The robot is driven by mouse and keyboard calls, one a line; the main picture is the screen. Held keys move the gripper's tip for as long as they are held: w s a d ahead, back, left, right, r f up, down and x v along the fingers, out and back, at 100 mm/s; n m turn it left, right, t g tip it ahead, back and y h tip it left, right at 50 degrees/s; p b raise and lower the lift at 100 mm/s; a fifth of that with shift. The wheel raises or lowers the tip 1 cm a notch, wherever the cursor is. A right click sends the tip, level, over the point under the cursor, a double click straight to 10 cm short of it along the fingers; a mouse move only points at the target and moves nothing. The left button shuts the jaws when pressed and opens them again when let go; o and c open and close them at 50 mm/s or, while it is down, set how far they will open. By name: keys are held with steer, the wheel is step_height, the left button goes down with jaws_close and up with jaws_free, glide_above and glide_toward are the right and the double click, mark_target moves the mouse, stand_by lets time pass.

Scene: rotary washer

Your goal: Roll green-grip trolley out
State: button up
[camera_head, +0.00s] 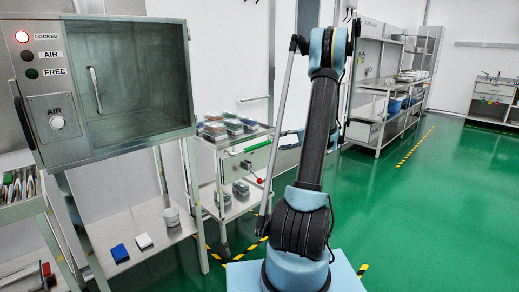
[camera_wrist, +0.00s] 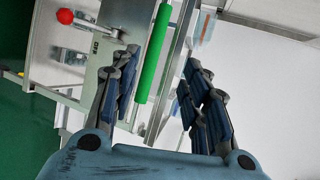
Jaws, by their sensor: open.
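The trolley (camera_head: 216,142) stands right of the washer cabinet, with trays of small items on its top and lower shelves. Its green grip (camera_head: 258,146) is a bar along the near top edge. In the wrist view the green grip (camera_wrist: 152,55) runs lengthwise between the fingers of my gripper (camera_wrist: 160,62). The fingers are open, one on each side of the bar, and I cannot tell whether either touches it. A lever with a red ball knob (camera_head: 260,180) is below the grip; the knob also shows in the wrist view (camera_wrist: 65,16). My arm hides part of the trolley's right side.
A low shelf (camera_head: 140,245) below holds a blue block, a white block and a cup. Green floor (camera_head: 430,200) lies open to the right.

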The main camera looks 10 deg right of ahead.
mark_target(262, 146)
steer(key=w+d+f+t+y, duration=0.1)
steer(key=w+d+f, duration=0.1)
steer(key=d+f, duration=0.15)
steer(key=x, duration=1.1)
steer(key=r+x, duration=0.1)
steer(key=x, duration=0.4)
steer(key=shift+w+a+f, duration=0.1)
steer(key=shift+w+a, duration=0.1)
steer(key=shift+w, duration=0.3)
jaws_close()
